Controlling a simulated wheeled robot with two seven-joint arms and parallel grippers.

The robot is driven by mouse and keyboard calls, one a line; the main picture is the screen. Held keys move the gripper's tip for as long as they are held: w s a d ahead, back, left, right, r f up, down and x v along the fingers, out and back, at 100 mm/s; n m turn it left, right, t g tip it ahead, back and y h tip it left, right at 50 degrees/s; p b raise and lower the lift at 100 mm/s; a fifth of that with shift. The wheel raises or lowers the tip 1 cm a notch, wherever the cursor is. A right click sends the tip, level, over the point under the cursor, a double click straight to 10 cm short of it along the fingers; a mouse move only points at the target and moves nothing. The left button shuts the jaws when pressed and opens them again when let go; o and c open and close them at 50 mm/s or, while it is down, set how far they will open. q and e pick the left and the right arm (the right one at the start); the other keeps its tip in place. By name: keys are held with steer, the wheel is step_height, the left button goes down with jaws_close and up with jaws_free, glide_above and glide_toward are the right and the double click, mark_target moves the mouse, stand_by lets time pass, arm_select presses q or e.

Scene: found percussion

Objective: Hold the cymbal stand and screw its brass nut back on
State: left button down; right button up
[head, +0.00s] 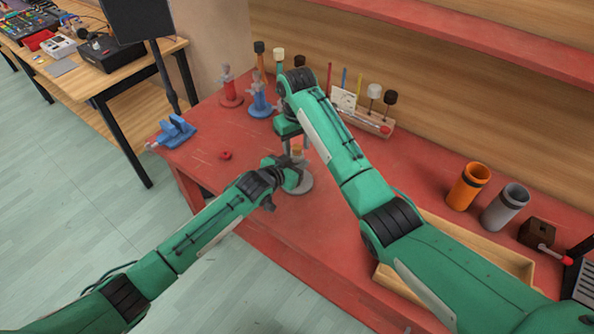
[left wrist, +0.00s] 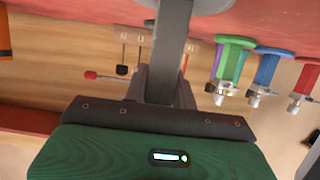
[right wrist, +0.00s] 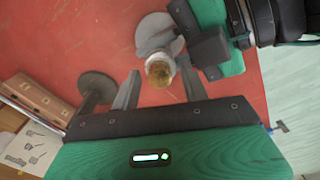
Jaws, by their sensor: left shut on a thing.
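The cymbal stand has a round grey base (head: 304,184) on the red table. Its grey post (left wrist: 174,45) shows upside down in the left wrist view. My left gripper (head: 294,172) is shut on the post from the side. The brass nut (right wrist: 159,72) shows at the top of the stand above a pale collar; it also shows in the head view (head: 297,149). I cannot tell whether it is threaded on. My right gripper (right wrist: 160,90) points down over the stand, its fingers apart on either side of the nut, with visible gaps.
Red (head: 230,88) and blue (head: 260,96) stands are behind. A mallet rack (head: 372,118) is at the back. Orange (head: 468,186) and grey (head: 505,207) cups stand right.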

steer(key=shift+r, duration=0.1)
steer(key=shift+r, duration=2.15)
steer(key=shift+c, duration=0.5)
steer(key=shift+w+r+n, duration=0.1)
steer(key=shift+r+n, duration=0.8)
steer(key=shift+n, duration=0.2)
steer(key=r+n, duration=0.1)
steer(key=n, duration=0.1)
steer(key=shift+r+n, duration=0.3)
steer(key=shift+r, duration=0.05)
